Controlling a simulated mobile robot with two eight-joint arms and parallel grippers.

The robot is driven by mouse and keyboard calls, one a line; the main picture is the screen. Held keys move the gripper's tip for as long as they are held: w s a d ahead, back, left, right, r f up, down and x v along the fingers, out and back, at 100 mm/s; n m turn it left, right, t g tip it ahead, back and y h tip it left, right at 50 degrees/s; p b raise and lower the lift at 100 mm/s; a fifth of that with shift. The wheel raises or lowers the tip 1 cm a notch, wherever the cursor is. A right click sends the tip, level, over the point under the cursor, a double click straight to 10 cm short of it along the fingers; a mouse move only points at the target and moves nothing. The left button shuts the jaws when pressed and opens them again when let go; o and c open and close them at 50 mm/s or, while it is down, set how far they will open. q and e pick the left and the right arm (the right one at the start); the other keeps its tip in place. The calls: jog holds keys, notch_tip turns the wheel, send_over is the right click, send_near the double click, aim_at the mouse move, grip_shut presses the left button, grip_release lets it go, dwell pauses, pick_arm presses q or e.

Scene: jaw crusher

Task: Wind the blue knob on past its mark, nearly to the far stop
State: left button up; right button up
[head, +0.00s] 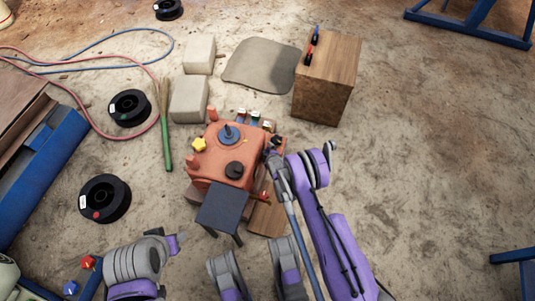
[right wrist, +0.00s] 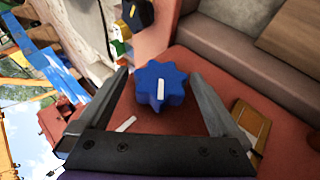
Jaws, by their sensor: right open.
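The blue star-shaped knob (right wrist: 160,85) sits on the red-orange face of the jaw crusher (right wrist: 190,130) in the right wrist view. A white pointer line on it runs nearly straight up and down. A short white mark (right wrist: 125,124) lies on the face, lower left of the knob. My right gripper (right wrist: 168,82) is open, with one finger on each side of the knob and gaps visible. In the head view my right gripper (head: 271,158) is at the right side of the orange crusher (head: 216,162), and I cannot make out this knob there.
A yellow knob (head: 199,145), a blue handle (head: 228,132) and a black knob (head: 235,170) are on the crusher. A dark stool-like plate (head: 223,208) stands in front. A wooden box (head: 326,82) stands behind right.

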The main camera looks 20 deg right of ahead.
jog(key=c, duration=1.3)
jog(key=shift+c, duration=0.2)
jog(key=shift+w+m+g+y, duration=0.1)
jog(key=shift+m+g+y, duration=0.2)
jog(key=shift+g+y, duration=0.55)
jog(key=shift+m+g+y, duration=0.4)
jog(key=shift+g+y, duration=0.45)
jog(key=shift+g, duration=1.1)
